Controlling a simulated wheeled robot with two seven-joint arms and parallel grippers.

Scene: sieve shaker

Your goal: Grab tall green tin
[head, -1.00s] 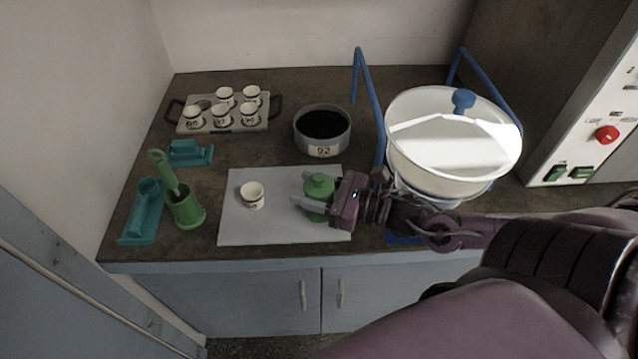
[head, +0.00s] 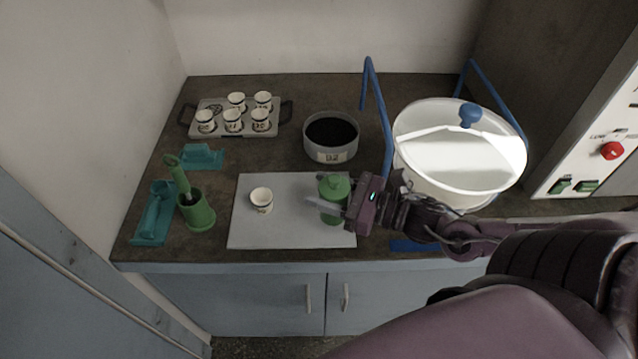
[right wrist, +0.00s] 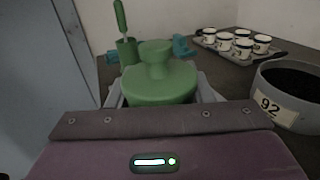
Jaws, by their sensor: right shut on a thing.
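The tall green tin (head: 334,206) has a lidded top with a knob and stands upright at the right side of the light grey mat (head: 290,233). My right gripper (head: 328,206) comes in from the right and is shut on the tin's body. In the right wrist view the tin (right wrist: 160,82) sits between the two fingers, its knob and shoulder showing above the palm. Its lower part is hidden there. Whether its base touches the mat is hard to tell. My left gripper is not in view.
A white cup (head: 261,199) stands on the mat left of the tin. A grey pan marked 92 (head: 331,152) is behind. A clear-lidded sieve shaker (head: 458,180) with blue posts stands right. A green pot (head: 197,213), teal holders (head: 154,212) and a cup tray (head: 277,127) are left.

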